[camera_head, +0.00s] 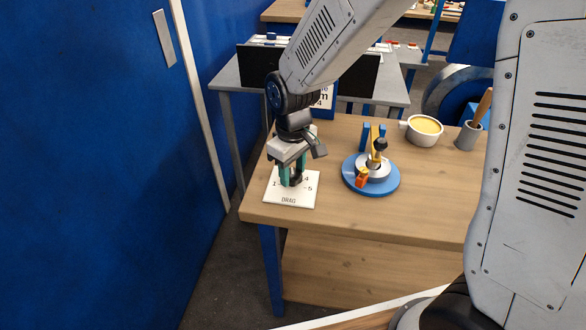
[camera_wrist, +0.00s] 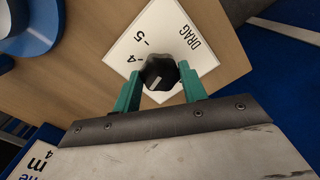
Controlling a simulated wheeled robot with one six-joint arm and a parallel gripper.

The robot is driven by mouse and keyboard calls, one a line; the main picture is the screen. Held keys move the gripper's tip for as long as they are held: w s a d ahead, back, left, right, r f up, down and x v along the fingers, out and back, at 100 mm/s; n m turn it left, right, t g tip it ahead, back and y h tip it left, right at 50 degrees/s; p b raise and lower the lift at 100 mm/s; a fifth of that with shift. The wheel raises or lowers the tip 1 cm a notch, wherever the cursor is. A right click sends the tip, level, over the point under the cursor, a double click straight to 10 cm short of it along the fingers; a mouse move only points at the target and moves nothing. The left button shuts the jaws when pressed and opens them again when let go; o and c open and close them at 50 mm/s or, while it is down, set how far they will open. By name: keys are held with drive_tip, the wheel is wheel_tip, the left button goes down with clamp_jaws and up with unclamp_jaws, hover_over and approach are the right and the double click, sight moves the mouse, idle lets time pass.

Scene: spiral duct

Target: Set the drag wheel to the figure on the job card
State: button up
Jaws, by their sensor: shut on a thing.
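The drag wheel is a black knob (camera_wrist: 160,72) on a white plate (camera_head: 292,200) marked DRAG, with figures 1, 4 and 5 readable in the head view. My gripper (camera_head: 291,174) points down over the plate, its green fingers on either side of the knob and shut on it. In the wrist view, the knob's pale mark points to the lower left, away from the word DRAG and off the 4. I cannot read the figure it points at.
A blue round base with a grey and yellow fixture (camera_head: 371,175) stands right of the plate. A white cup of yellow stuff (camera_head: 424,129) and a grey pot with a wooden handle (camera_head: 470,135) are farther right. The bench front is clear. A blue wall (camera_head: 90,160) is at left.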

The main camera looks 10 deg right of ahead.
sight(292, 174)
drive_tip(key=m, duration=0.6)
drive_tip(key=shift+m, duration=0.3)
drive_tip(key=m, duration=0.5)
idle(0.4)
drive_tip(key=o, duration=1)
wheel_tip(292, 174, up, 8)
drive_tip(key=shift+f, duration=0.1)
